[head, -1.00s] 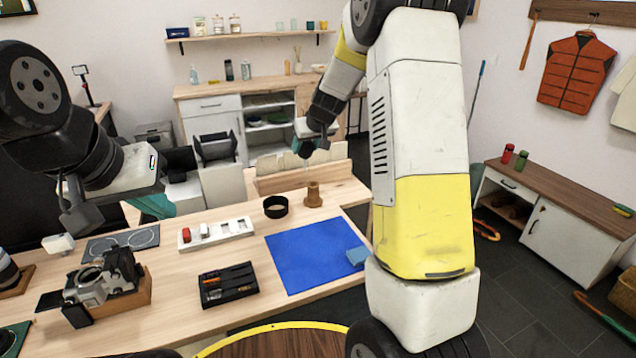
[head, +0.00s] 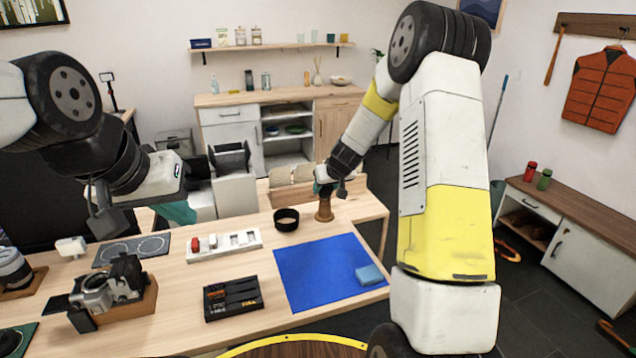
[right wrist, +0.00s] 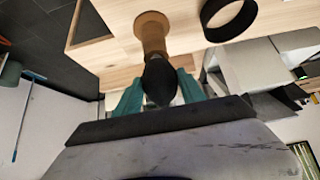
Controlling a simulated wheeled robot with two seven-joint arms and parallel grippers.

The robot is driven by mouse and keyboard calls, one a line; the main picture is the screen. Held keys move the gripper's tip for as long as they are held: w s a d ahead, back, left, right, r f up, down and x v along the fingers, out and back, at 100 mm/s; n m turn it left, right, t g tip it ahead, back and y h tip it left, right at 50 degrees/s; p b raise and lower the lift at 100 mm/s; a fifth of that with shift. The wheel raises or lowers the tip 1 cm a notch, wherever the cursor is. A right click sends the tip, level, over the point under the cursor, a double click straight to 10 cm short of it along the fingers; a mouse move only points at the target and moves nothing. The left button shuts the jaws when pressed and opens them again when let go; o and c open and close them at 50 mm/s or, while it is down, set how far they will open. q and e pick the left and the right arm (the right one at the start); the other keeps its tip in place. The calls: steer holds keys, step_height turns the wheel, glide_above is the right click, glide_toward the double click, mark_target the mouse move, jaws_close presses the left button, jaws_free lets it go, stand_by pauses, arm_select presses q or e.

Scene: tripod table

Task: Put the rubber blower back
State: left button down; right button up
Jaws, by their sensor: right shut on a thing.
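The rubber blower (right wrist: 160,80) shows in the right wrist view as a dark rounded bulb. My right gripper (right wrist: 158,92) is shut on it, with a teal finger on each side. The brown cylindrical stand (right wrist: 152,35) is just beyond the bulb. In the head view the right gripper (head: 326,186) is directly above this stand (head: 325,209), which is upright on the table near its back edge.
A black ring-shaped holder (head: 286,223) stands just left of the stand. A blue mat (head: 315,275) with a blue cloth (head: 369,275) lies in front. A white tray (head: 222,250), a black tool tray (head: 232,312) and a camera (head: 105,291) occupy the left side.

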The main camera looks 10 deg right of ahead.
steer(key=shift+f, duration=0.3)
steer(key=o, duration=0.6)
steer(key=shift+f, duration=0.1)
